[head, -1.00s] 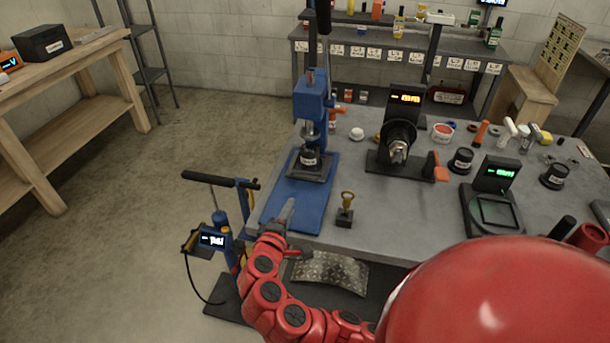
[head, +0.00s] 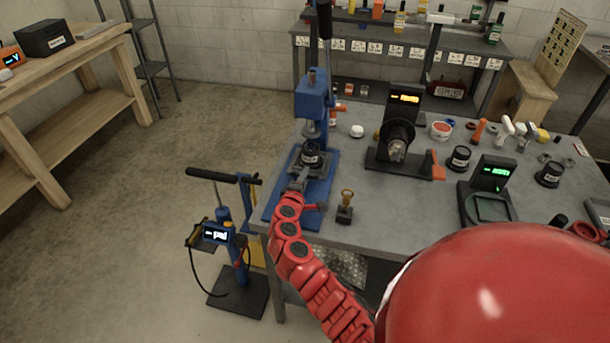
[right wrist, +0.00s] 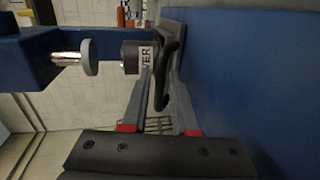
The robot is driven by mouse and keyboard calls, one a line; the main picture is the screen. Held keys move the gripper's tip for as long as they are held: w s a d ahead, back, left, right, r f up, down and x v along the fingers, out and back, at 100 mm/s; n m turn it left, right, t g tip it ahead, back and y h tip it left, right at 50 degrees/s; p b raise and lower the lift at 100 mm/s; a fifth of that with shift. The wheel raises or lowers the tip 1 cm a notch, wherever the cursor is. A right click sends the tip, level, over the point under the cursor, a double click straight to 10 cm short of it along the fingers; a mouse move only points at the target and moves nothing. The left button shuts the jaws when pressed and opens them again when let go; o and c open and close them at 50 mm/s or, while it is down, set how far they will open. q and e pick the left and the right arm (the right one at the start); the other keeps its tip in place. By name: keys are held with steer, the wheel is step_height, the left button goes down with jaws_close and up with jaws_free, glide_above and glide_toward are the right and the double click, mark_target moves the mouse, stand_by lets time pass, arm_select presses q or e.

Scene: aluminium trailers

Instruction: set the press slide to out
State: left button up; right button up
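The blue press (head: 313,100) stands on its blue base plate at the left end of the grey bench. Its dark slide (head: 322,172) is under the ram, with a black labelled cup (head: 311,157) on it. My right gripper (head: 299,178) is at the front of the slide, low over the base plate. In the right wrist view, the open fingers of my right gripper (right wrist: 160,85) straddle the slide's black loop handle (right wrist: 162,95). I cannot tell whether they touch it. The labelled cup (right wrist: 132,57) lies just beyond. My left gripper is out of view.
A small brass-topped stand (head: 345,208) is close to the right of my right arm. A dark machine with an orange display (head: 403,98) and a scale (head: 490,190) stand farther right. A blue pump stand (head: 235,245) is on the floor at left.

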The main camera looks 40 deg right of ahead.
steer(key=shift+w+d+f, duration=0.1)
steer(key=shift+w+d, duration=0.1)
steer(key=shift+d, duration=0.05)
jaws_close()
stand_by(1.4)
